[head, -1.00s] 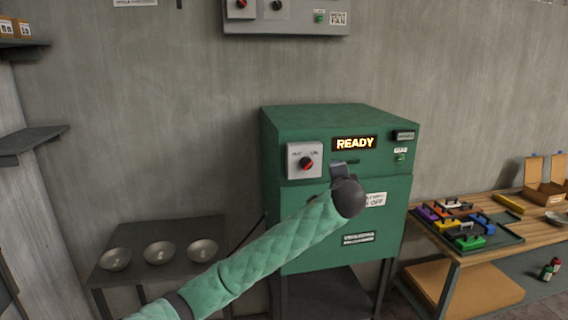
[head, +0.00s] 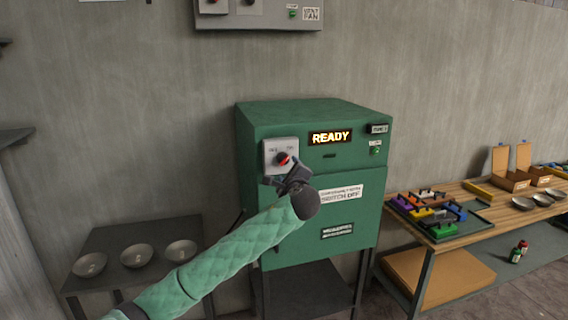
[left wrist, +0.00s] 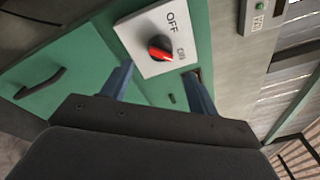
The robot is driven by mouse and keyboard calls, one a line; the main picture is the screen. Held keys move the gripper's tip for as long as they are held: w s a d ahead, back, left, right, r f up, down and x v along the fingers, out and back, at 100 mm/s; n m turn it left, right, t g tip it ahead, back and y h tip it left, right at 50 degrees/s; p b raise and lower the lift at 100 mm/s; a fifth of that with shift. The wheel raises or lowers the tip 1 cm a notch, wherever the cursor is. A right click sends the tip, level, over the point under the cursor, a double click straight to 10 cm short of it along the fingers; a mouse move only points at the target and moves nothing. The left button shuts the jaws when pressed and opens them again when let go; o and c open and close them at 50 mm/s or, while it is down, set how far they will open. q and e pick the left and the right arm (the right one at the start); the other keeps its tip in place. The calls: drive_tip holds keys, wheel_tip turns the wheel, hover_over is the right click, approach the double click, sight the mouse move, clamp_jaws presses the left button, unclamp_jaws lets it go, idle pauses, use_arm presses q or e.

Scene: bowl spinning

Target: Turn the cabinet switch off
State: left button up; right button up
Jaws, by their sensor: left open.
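The green cabinet (head: 345,260) stands against the wall with a lit READY display (head: 331,137). Its switch is a red and black knob (head: 283,159) on a white plate (head: 270,147) at the upper left of the front. My left gripper (head: 286,174) is just in front of and below the plate. In the left wrist view its fingers (left wrist: 158,72) are spread, empty and apart from the knob. My right gripper is not in view.
A dark side table (head: 130,238) with three metal bowls (head: 137,256) stands left of the cabinet. A wooden bench (head: 470,237) at the right holds a tray of coloured blocks, boxes and more bowls. A grey panel (head: 258,20) hangs on the wall above.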

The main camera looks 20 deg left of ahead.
sight(285, 162)
use_arm(q)
drive_tip(key=x, duration=0.1)
drive_tip(key=p+x, duration=0.2)
drive_tip(key=shift+s+r, duration=0.1)
drive_tip(key=shift+r, duration=0.15)
drive_tip(key=p+x, duration=0.1)
drive_tip(key=x, duration=0.2)
drive_tip(key=shift+w+a+p, duration=0.1)
drive_tip(key=shift+w+p, duration=0.15)
drive_tip(key=shift+p, duration=0.15)
drive_tip(key=shift+w+a+f, duration=0.25)
drive_tip(key=shift+w+a, duration=0.05)
drive_tip(key=shift+w, duration=0.35)
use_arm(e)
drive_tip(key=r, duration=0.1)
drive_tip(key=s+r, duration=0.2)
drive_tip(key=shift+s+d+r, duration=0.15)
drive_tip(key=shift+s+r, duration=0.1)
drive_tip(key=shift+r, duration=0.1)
use_arm(q)
drive_tip(key=c, duration=0.9)
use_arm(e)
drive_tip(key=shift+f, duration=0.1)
